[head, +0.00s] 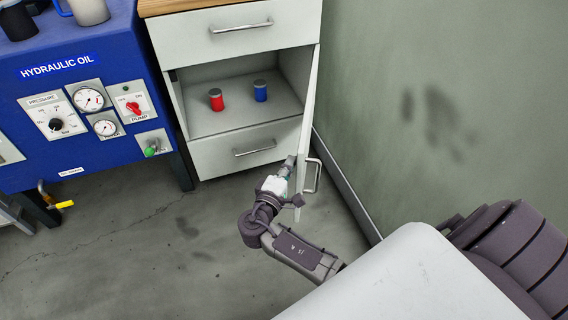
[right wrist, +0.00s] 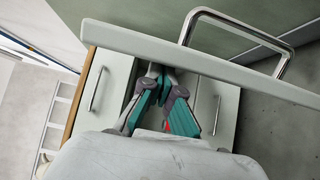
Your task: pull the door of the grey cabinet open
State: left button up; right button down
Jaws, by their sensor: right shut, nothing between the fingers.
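The grey cabinet's door (head: 309,115) stands swung far out from the opening, at the cabinet's right side, seen nearly edge-on. Its bar handle (head: 312,176) is on the outer face, toward the wall; it also shows in the right wrist view (right wrist: 245,32). My right gripper (head: 288,168) is on the inner side of the door, close to its free edge, opposite the handle. In the right wrist view its teal fingers (right wrist: 164,78) are shut and empty beside the door edge (right wrist: 210,64); whether they touch the door I cannot tell. My left gripper is not in view.
A red can (head: 216,99) and a blue can (head: 260,91) stand inside the open compartment, between two drawers (head: 238,36) (head: 247,150). A blue hydraulic unit (head: 75,100) stands to the left. The green wall (head: 400,60) is close on the right. The floor in front is clear.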

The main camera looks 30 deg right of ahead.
jog(key=shift+s+d, duration=0.1)
